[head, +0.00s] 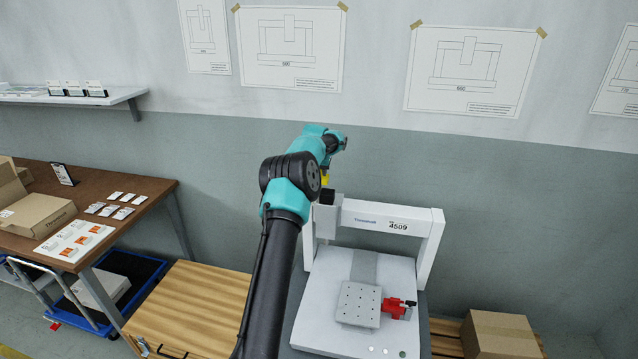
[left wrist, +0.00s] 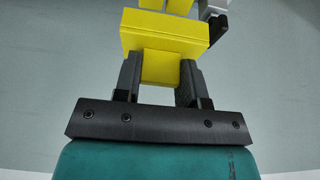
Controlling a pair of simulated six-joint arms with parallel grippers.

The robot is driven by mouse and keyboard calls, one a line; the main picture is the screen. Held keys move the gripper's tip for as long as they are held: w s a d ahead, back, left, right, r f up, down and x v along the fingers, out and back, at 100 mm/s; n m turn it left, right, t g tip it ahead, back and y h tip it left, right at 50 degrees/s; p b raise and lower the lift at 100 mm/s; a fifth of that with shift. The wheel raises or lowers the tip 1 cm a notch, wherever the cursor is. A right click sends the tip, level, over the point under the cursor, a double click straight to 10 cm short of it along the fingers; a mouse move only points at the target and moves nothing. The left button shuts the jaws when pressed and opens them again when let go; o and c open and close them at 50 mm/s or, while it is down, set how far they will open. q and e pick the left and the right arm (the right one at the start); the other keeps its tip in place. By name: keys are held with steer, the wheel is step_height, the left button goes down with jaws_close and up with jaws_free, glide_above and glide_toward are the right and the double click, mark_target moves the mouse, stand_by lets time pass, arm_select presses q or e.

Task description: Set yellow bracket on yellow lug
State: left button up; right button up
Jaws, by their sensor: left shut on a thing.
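My left gripper (left wrist: 160,78) is shut on the yellow bracket (left wrist: 165,32), with a finger on each side of its narrow block. In the head view a small yellow patch (head: 325,180) shows below my wrist, just above the black top of the gantry's grey head; my arm hides most of that area. In the left wrist view smaller yellow pieces (left wrist: 180,6) show beyond the bracket at the top edge. I cannot tell whether they are the yellow lug or part of the bracket, nor whether anything touches. My right gripper is not in view.
The white gantry frame (head: 432,245) stands right of my arm. Its base carries a grey perforated plate (head: 358,303) and a red clamp (head: 393,307). A wooden cabinet (head: 195,300) is at left, a cardboard box (head: 500,335) at lower right. Open space lies above the gantry's crossbar.

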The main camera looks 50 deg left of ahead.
arm_select(q)
steer(key=shift+f, duration=0.5)
steer(key=shift+f, duration=1.85)
steer(key=shift+f, duration=0.45)
steer(key=o, duration=1)
